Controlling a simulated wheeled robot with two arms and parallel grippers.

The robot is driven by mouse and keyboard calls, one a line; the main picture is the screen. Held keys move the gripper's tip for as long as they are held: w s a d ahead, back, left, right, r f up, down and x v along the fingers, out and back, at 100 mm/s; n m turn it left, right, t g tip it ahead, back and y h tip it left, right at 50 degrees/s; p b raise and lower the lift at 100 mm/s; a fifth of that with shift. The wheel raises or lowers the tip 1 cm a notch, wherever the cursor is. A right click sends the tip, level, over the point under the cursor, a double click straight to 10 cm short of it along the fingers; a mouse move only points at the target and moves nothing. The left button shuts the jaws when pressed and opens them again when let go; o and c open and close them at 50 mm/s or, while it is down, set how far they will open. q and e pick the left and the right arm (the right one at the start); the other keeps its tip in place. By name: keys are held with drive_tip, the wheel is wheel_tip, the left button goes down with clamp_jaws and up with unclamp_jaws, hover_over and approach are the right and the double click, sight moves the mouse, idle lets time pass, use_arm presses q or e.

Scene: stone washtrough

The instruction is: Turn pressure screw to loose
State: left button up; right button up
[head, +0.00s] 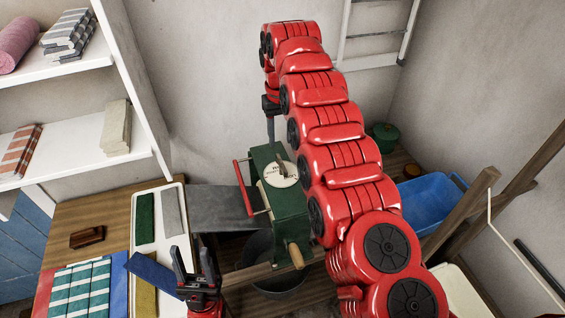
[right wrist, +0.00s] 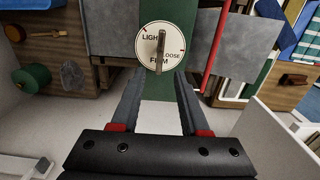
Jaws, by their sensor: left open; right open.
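The pressure screw's round cream dial (head: 279,177) sits on top of a green mangle (head: 290,212). In the right wrist view the dial (right wrist: 147,49) reads LIGHT, LOOSE and FIRM. A narrow grey bar handle (right wrist: 161,46) stands over the dial's middle, its near end by FIRM; which end points is unclear. My right gripper (right wrist: 159,80) is open and empty, its fingertips just short of the dial, with the bar lined up between them and apart from both. In the head view it is partly seen beyond the mangle (head: 270,128). My left gripper (head: 194,262) is open and empty at the lower middle.
A red lever (head: 243,188) runs along the mangle's left side, and a wooden crank grip (head: 296,256) sticks out in front. A grey board (head: 225,208), a white tray (head: 138,228) and folded striped cloth (head: 82,290) lie left. A blue tub (head: 428,205) stands right.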

sight(282, 162)
drive_tip(key=f, duration=0.5)
drive_tip(key=f+p, duration=0.1)
drive_tip(key=f, duration=0.1)
drive_tip(key=shift+s+d+f, duration=0.1)
drive_tip(key=shift+s+f, duration=0.05)
drive_tip(key=shift+s, duration=0.2)
drive_tip(key=shift+w+f, duration=0.2)
drive_tip(key=shift+f, duration=0.3)
drive_tip(key=shift+s+r, duration=0.1)
drive_tip(key=shift+s, duration=0.05)
drive_tip(key=shift+c, duration=0.3)
clamp_jaws()
